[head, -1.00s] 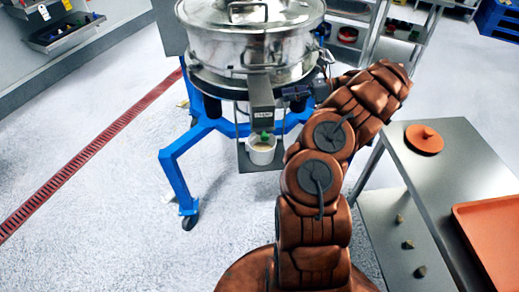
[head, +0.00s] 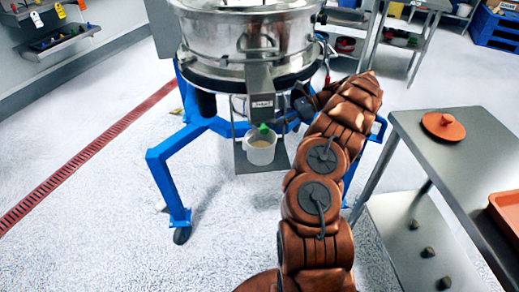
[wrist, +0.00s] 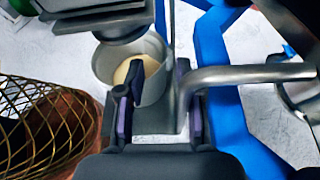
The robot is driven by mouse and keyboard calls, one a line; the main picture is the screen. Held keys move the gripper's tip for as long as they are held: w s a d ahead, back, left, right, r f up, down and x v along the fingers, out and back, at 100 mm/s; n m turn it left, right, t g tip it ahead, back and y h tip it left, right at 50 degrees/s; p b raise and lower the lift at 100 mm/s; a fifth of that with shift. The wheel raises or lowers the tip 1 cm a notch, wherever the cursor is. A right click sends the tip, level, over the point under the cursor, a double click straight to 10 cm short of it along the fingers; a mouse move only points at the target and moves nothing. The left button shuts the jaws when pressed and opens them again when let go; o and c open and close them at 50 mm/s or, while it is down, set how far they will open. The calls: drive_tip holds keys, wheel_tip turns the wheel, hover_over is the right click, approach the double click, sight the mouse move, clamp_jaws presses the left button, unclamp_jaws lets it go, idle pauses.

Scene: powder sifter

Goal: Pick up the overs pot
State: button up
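The overs pot (head: 261,152) is a small white pot with pale powder inside. It sits upright on a small metal shelf (head: 244,165) under the sifter's metal spout (head: 261,88). A green knob shows at its rim. In the wrist view the pot (wrist: 103,67) is just beyond my gripper (wrist: 164,90). The fingers are apart, with purple inner pads. The left finger overlaps the pot's near side in the picture, and the right finger is to the right of the pot. I cannot tell whether either touches it.
The steel sifter (head: 240,45) stands on a blue wheeled frame (head: 165,165). A curved metal bar (wrist: 240,73) runs close to the right finger. A gold mesh thing (wrist: 45,120) is at left. A steel table (head: 470,150) with an orange lid (head: 443,127) stands at right.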

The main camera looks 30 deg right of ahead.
drive_tip(key=shift+w+x, duration=0.1)
drive_tip(key=shift+x, duration=1.65)
drive_tip(key=shift+w+x, duration=0.15)
drive_tip(key=shift+x, duration=1.6)
drive_tip(key=shift+d+f, duration=0.2)
drive_tip(key=shift+c, duration=0.3)
clamp_jaws()
